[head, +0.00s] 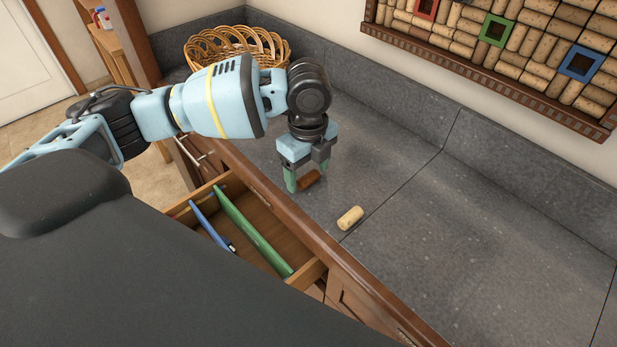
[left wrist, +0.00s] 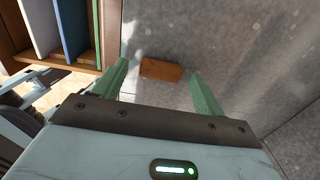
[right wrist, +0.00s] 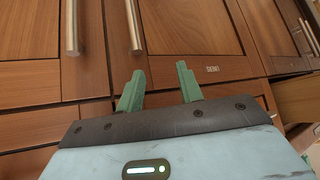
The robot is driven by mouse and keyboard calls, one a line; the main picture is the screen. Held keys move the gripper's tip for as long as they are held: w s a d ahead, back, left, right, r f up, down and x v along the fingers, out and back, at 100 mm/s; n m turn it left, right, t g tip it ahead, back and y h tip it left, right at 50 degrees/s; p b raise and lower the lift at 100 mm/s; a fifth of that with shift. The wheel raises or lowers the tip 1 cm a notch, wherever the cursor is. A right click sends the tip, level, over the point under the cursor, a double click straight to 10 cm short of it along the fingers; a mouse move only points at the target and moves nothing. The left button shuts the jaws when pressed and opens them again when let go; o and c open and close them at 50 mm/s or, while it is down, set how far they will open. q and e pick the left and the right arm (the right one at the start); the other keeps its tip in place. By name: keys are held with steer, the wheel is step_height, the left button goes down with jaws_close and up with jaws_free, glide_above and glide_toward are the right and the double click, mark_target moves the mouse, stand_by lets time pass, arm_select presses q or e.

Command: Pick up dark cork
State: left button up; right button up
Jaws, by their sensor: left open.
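The dark cork (head: 309,179) is reddish-brown and lies on the grey countertop. It also shows in the left wrist view (left wrist: 161,70), lying between and slightly beyond my left fingertips. My left gripper (head: 307,186) points down over it and is open, with its green fingers on either side of the cork; I cannot tell whether they touch it. The left wrist view shows the same open fingers (left wrist: 158,80). My right gripper (right wrist: 158,70) is open and empty, facing wooden cabinet fronts.
A light cork (head: 350,218) lies on the countertop to the right of the dark one. An open drawer (head: 308,273) holds blue and green upright boards below the counter edge. A wicker basket (head: 215,46) stands at the back. A cork board (head: 480,50) hangs on the wall. The right counter is clear.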

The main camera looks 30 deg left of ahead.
mark_target(308, 176)
arm_select(q)
steer(key=shift+f, duration=0.4)
steer(key=c, duration=1.1)
arm_select(e)
steer(key=shift+a, duration=0.15)
arm_select(q)
steer(key=shift+o, duration=0.2)
steer(key=shift+r, duration=0.15)
